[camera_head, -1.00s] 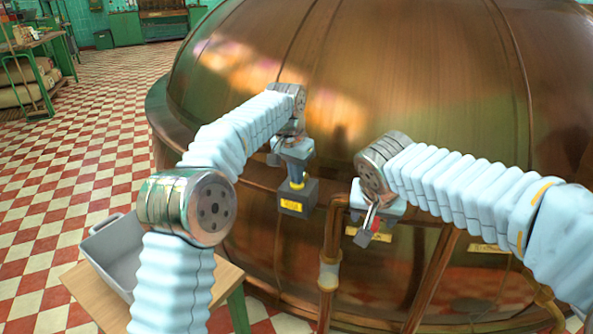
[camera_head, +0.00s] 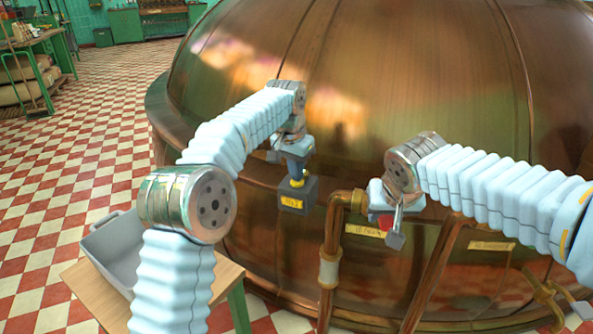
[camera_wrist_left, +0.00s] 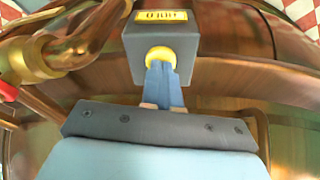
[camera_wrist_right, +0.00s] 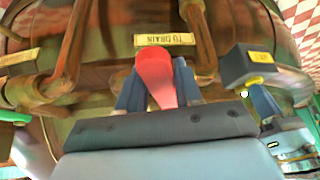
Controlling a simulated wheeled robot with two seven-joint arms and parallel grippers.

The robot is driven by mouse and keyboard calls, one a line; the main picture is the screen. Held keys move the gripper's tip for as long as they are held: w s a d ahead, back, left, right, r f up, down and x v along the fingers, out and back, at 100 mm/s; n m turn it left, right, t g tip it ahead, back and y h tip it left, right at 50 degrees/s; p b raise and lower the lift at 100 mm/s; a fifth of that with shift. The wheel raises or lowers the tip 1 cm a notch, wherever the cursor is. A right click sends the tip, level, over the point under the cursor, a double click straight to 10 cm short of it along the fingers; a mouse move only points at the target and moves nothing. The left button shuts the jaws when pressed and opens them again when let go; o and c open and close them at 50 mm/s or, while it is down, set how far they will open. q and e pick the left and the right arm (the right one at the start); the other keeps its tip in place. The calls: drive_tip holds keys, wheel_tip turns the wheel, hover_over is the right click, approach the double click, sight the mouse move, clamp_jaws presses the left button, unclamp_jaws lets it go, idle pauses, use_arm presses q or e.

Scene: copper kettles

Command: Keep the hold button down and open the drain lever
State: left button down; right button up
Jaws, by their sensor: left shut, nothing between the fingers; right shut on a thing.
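The hold button (camera_wrist_left: 158,55) is a yellow knob on a dark grey box (camera_head: 297,197) with a yellow label. My left gripper (camera_head: 297,177) is shut and empty, its fingertips against the button; how far the button is pressed in I cannot tell. In the head view my right gripper (camera_head: 385,218) hides most of the lever.
The large copper kettle (camera_head: 420,90) fills the space behind both grippers. A copper pipe (camera_head: 330,245) rises between the grippers, and another slants down on the right. A grey tub (camera_head: 115,250) stands on a wooden table (camera_head: 85,293) at the lower left.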

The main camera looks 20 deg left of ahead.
drive_tip(key=shift+w+d+n+y, duration=0.2)
drive_tip(key=shift+d+n+y, duration=0.1)
drive_tip(key=shift+d+n, duration=0.3)
drive_tip(key=shift+w+d+n+y, duration=0.15)
drive_tip(key=shift+d+n+y, duration=0.15)
drive_tip(key=shift+d+n, duration=0.25)
